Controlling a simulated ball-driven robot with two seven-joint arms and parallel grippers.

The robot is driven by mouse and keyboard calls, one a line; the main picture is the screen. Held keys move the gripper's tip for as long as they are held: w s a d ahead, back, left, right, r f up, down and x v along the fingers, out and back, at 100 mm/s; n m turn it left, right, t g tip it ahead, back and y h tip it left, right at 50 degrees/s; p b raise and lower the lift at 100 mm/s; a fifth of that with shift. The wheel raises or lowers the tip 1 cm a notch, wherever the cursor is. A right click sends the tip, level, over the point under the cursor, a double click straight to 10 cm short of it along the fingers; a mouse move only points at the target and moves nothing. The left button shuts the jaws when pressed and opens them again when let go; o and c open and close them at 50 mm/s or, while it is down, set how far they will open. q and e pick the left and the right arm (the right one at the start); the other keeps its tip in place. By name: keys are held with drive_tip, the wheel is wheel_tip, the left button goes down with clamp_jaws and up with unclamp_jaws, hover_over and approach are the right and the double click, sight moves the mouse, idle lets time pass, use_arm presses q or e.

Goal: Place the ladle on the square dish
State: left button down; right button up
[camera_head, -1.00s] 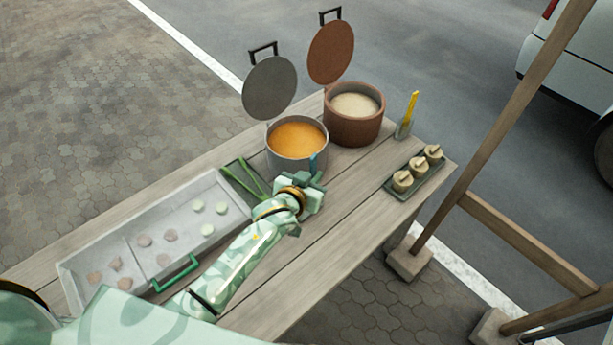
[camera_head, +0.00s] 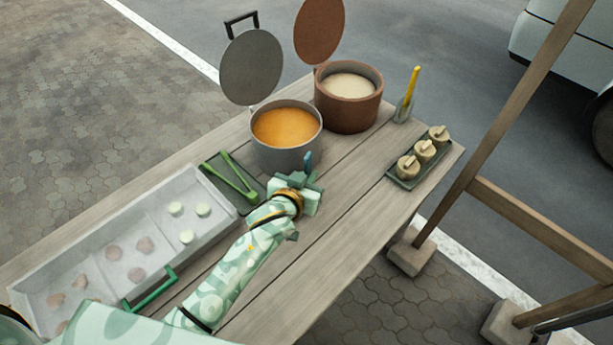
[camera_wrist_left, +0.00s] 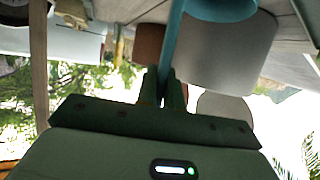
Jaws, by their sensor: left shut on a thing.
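My left gripper (camera_head: 306,186) is in front of the grey pot, above the table. It is shut on the blue ladle (camera_head: 308,161), whose tip rises beside the pot's right side. In the left wrist view my gripper (camera_wrist_left: 165,88) has its fingers closed on the ladle's handle, and the ladle's round blue bowl (camera_wrist_left: 222,8) shows at the top edge. A dark square dish (camera_head: 222,198) lies on the table left of my gripper, with green tongs (camera_head: 236,178) on it. My right gripper is not in view.
The open grey pot (camera_head: 285,155) holds orange soup. A brown pot (camera_head: 350,110) stands behind it. A long tray (camera_head: 215,245) with food pieces lies at the left. A small tray (camera_head: 405,180) and a glass (camera_head: 403,112) are at the right. The table's front right is clear.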

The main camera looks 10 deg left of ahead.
use_arm(q)
drive_tip(key=shift+f, duration=0.1)
drive_tip(key=c, duration=1.5)
unclamp_jaws()
drive_tip(key=shift+a, duration=0.1)
drive_tip(key=shift+c, duration=0.2)
drive_tip(key=p+v, duration=0.3)
drive_tip(key=v, duration=0.9)
